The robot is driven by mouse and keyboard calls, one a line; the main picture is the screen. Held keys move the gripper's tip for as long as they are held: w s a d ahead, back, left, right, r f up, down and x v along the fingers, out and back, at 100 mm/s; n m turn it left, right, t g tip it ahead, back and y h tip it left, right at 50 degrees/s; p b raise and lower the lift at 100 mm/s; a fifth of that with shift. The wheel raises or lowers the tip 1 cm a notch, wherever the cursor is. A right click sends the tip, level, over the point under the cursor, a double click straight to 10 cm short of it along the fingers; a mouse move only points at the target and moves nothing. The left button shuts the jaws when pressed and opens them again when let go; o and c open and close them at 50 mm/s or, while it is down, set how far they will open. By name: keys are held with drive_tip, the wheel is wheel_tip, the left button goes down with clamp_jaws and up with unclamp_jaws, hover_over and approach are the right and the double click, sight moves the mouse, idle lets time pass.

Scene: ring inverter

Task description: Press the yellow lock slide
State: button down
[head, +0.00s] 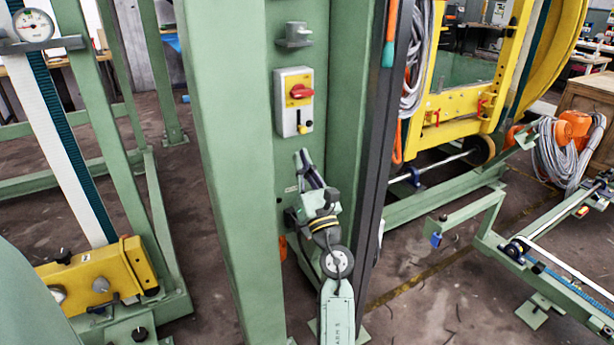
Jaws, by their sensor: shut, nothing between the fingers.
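The yellow lock slide (292,117) is a small yellow piece on the lower, pale grey part of a switch box (285,126). The box is fixed to the green column and has a red rotary handle (301,91) on its yellow upper part. A small dark knob (305,128) sits just below and right of the slide. My gripper (303,155) is below the box, with its fingers pointing up. It appears apart from the slide, and its fingers are shut and empty. The exact depth gap to the box cannot be told.
The green column (228,170) has a protruding left flange, and a dark vertical rail (385,150) stands at its right. A grey metal fitting (294,35) sticks out above the box. Green frames and a yellow unit (95,275) stand at left.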

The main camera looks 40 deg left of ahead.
drive_tip(key=shift+w+a+r+p, duration=0.1)
drive_tip(key=shift+w+r+p, duration=0.1)
drive_tip(key=shift+r, duration=0.5)
drive_tip(key=shift+w+r+p, duration=0.1)
drive_tip(key=shift+r+p, duration=0.1)
drive_tip(key=shift+r, duration=0.45)
wheel_tip(320, 180, up, 4)
drive_tip(key=p, duration=0.4)
drive_tip(key=shift+f, duration=0.2)
drive_tip(key=shift+f+b, duration=0.35)
drive_tip(key=shift+b, duration=0.1)
drive_tip(key=b, duration=0.6)
approach(299, 131)
drive_tip(key=f, duration=0.1)
drive_tip(key=s+d+f, duration=0.1)
drive_tip(key=f, duration=0.1)
drive_tip(key=s+d+f, duration=0.1)
drive_tip(key=shift+d+f, duration=0.15)
drive_tip(key=shift+f, duration=0.1)
drive_tip(key=shift+w, duration=0.1)
